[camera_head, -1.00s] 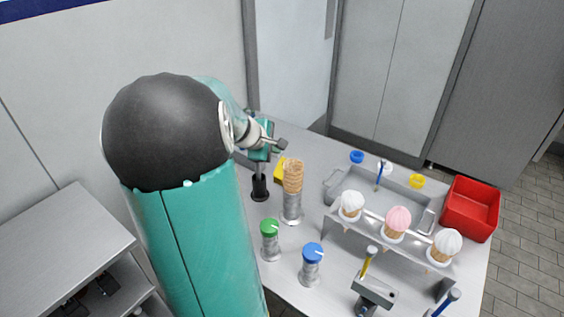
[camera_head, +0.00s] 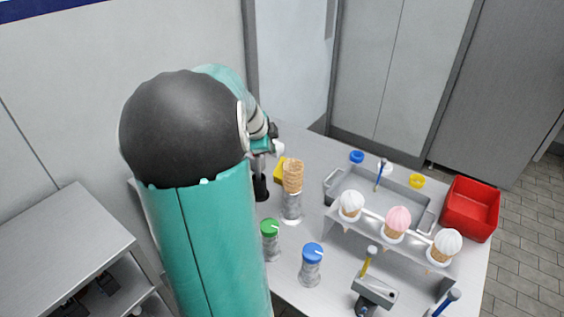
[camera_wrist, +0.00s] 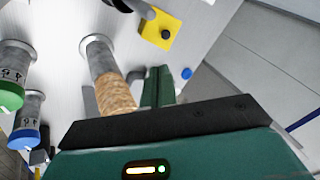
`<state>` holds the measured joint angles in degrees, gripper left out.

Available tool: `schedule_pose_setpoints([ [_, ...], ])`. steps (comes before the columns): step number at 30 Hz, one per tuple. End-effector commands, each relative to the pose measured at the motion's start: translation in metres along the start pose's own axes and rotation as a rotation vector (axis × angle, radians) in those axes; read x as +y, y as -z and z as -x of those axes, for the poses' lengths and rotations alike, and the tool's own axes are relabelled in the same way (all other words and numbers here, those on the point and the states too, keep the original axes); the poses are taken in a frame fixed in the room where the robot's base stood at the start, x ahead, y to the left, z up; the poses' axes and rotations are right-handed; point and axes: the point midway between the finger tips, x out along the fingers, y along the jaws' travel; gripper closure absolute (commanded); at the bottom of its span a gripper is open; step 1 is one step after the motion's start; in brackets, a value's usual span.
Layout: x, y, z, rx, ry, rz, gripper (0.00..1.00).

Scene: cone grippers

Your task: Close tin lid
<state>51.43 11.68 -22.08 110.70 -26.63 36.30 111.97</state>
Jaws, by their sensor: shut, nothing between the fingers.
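I cannot make out which thing is the tin with its lid. A yellow square piece (camera_wrist: 160,34) with a black knob lies on the table in the wrist view; the head view shows part of it (camera_head: 280,168) behind the cones. Two clear shakers wear a green lid (camera_head: 269,227) and a blue lid (camera_head: 313,252), both on top. My gripper (camera_wrist: 158,75) is shut and empty, above the table near the stacked cones (camera_wrist: 114,92). In the head view my arm partly hides it.
The cones stand in a metal holder (camera_head: 291,208). A black upright object (camera_head: 261,188) is beside my arm. A grey tray (camera_head: 350,183), a rack of topped cones (camera_head: 332,222) and a red bin (camera_head: 470,207) fill the right side.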

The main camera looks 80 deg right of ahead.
Motion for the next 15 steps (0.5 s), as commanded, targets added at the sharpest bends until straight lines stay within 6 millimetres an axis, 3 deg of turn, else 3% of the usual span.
schedule_pose_setpoints([
  [3, -0.002, -0.002, 0.002, -0.023, -0.014, -0.291, 1.0],
  [6, -0.002, -0.003, 0.003, -0.035, -0.025, -0.469, 1.0],
  [11, -0.002, -0.005, 0.003, -0.042, -0.034, -0.587, 1.0],
  [15, -0.001, -0.005, -0.01, -0.04, -0.038, -0.592, 1.0],
])
